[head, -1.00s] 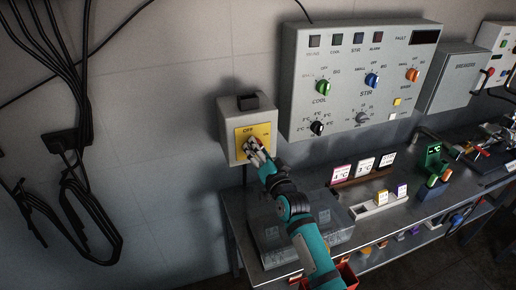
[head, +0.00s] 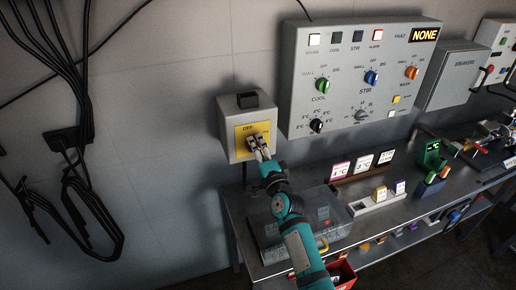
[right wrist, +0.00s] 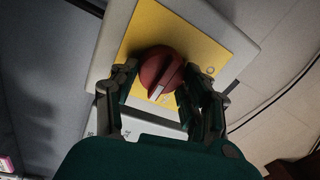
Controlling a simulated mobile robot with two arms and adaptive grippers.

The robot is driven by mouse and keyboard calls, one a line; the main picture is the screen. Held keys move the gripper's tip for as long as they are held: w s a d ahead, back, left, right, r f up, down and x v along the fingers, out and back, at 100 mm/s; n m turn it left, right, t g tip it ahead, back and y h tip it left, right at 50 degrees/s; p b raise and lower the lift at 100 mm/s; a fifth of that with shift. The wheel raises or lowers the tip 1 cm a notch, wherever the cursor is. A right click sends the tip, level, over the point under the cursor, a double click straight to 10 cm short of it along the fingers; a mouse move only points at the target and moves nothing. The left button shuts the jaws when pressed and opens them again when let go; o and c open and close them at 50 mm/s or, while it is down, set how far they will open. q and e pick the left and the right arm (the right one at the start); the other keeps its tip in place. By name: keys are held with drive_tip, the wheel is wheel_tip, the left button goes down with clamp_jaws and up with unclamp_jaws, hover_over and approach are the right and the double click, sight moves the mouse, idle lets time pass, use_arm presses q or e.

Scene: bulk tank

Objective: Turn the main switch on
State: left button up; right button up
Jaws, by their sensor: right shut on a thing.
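The main switch is a grey box (head: 233,128) on the wall with a yellow plate (head: 244,139) marked OFF at its top left. In the right wrist view its red rotary knob (right wrist: 161,71) with a pale pointer mark sits on the yellow plate (right wrist: 190,35). My right gripper (head: 258,143) is at the plate, its fingers hiding most of the knob in the head view. In the right wrist view my right gripper (right wrist: 163,82) has a finger on each side of the knob, shut on it. My left gripper is not in view.
Black cables hang at left.

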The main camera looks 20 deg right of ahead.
drive_tip(key=shift+f, duration=0.1)
idle(0.3)
drive_tip(key=o, duration=1.2)
drive_tip(key=shift+c, duration=0.2)
drive_tip(key=shift+s, duration=0.1)
drive_tip(key=s+f, duration=0.1)
drive_tip(key=s, duration=1.1)
drive_tip(key=shift+d, duration=0.25)
drive_tip(key=shift+w, duration=0.1)
